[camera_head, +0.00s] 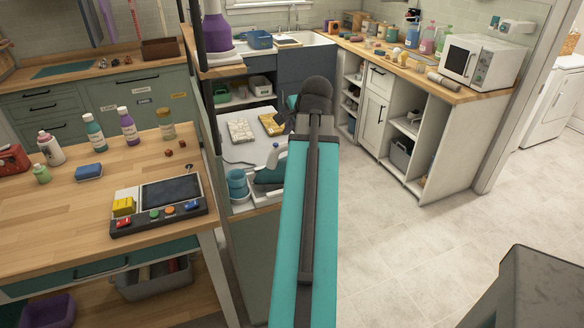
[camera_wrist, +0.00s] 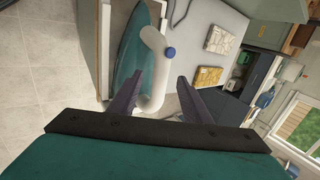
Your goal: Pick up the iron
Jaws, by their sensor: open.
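The iron (camera_wrist: 131,48) has a teal body and a white handle with a blue knob. In the head view the iron (camera_head: 268,176) is partly hidden behind my arm. In the wrist view my gripper (camera_wrist: 159,82) is open, with one dark finger on each side of the lower part of the white handle. The handle shows between the fingers; I cannot tell whether either finger touches it. My gripper is hidden in the head view.
A cream patterned folded cloth (camera_head: 241,131) and a yellow one (camera_head: 272,123) lie behind the iron. Stacked teal bowls (camera_head: 237,184) stand close to its left. A wooden table (camera_head: 60,220) with bottles is at left.

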